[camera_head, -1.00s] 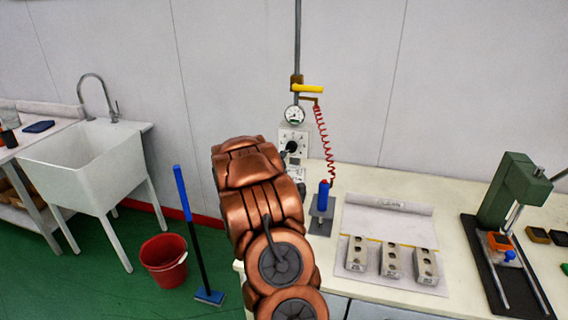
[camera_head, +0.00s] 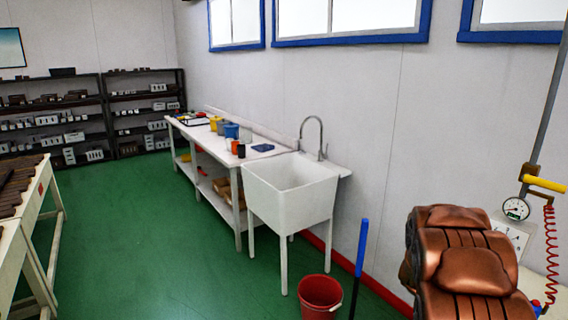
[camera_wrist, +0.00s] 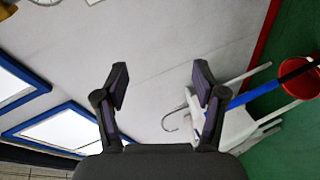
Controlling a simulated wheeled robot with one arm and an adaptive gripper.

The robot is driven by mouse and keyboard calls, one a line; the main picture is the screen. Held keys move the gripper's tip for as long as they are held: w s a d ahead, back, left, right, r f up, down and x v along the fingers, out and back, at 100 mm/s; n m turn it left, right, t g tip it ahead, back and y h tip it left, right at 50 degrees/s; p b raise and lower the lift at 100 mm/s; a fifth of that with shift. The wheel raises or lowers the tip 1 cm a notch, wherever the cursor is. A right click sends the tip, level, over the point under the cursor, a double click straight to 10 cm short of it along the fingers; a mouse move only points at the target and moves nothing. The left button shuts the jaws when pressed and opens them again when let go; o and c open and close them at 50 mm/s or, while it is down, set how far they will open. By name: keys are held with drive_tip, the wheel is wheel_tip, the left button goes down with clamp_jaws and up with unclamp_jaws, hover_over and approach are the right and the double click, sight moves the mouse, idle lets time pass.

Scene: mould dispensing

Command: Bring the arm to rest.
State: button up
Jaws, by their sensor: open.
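My gripper (camera_wrist: 161,84) shows in the wrist view with its two dark fingers spread apart. Nothing is between them. The wrist view is tilted, with the pale wall, the windows and the sink beyond the fingers. In the head view my copper-coloured arm is folded up at the lower right, and my gripper is hidden there.
A white sink (camera_head: 290,192) joins a long bench (camera_head: 215,148) holding cups and containers. A red bucket (camera_head: 320,297) and a blue-handled broom (camera_head: 360,255) stand near my arm. Shelves (camera_head: 95,112) line the back, and a table (camera_head: 28,225) is at left. Green floor between is clear.

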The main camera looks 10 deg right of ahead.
drive_tip(key=w+a+y, duration=0.3)
drive_tip(key=a+y, duration=0.1)
drive_tip(key=a, duration=0.8)
drive_tip(key=s+a+r+m+g+y, duration=0.1)
drive_tip(key=s+a+y, duration=0.25)
drive_tip(key=a, duration=0.75)
drive_tip(key=s+a+g+y, duration=0.1)
drive_tip(key=s+a+y, duration=0.3)
drive_tip(key=a, duration=0.7)
drive_tip(key=s+a+r+g, duration=0.1)
drive_tip(key=s+a, duration=0.3)
drive_tip(key=s, duration=0.6)
drive_tip(key=s+a+r+m+g, duration=0.1)
drive_tip(key=s+a+g, duration=0.3)
drive_tip(key=s, duration=0.7)
drive_tip(key=s+a+r+m+g, duration=0.1)
drive_tip(key=s+a, duration=0.3)
drive_tip(key=s, duration=0.6)
drive_tip(key=shift+s+a+g+y, duration=0.25)
drive_tip(key=shift+g+y, duration=0.2)
drive_tip(key=shift+g, duration=0.45)
